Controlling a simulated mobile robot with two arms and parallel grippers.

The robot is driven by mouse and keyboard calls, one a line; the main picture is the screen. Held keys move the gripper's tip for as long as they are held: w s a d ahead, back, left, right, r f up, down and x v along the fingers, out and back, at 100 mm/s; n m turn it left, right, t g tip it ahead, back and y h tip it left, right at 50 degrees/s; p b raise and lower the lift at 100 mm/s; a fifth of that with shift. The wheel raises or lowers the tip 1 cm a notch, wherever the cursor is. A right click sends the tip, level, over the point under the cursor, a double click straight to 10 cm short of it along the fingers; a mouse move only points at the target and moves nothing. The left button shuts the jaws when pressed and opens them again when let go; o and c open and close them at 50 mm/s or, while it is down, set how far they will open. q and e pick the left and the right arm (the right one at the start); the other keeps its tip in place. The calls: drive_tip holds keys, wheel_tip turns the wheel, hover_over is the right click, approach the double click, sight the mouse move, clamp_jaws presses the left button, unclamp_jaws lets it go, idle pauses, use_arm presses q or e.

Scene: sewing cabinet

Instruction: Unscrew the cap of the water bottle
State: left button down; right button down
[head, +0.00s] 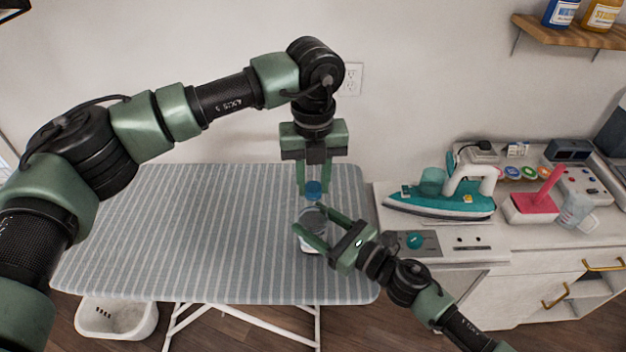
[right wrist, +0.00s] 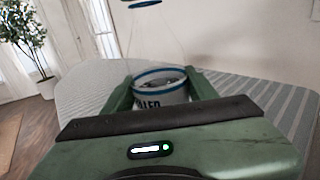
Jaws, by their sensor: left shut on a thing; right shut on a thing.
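The water bottle (head: 311,243) stands upright on the ironing board near its right end. It is clear with a pale label, and its blue cap (head: 313,188) is on top. My left gripper (head: 313,186) points straight down from above, with its fingers on both sides of the cap, shut on it. My right gripper (head: 312,222) reaches in from the lower right and is shut around the bottle's body. In the right wrist view the bottle's label (right wrist: 160,90) with a blue band sits between the fingers. Whether cap and bottle neck are apart cannot be told.
The striped ironing board (head: 180,235) is otherwise bare to the left. To the right a cabinet carries a teal iron (head: 440,200), a pink-red item (head: 532,205) and a clear cup (head: 577,212). A white basin (head: 117,317) is on the floor.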

sight(313, 186)
use_arm(q)
drive_tip(key=n, duration=1.2)
drive_tip(key=shift+r, duration=0.1)
drive_tip(key=shift+r, duration=0.2)
drive_tip(key=shift+r, duration=0.85)
drive_tip(key=shift+r, duration=2.05)
use_arm(e)
drive_tip(key=shift+c, duration=1.9)
unclamp_jaws()
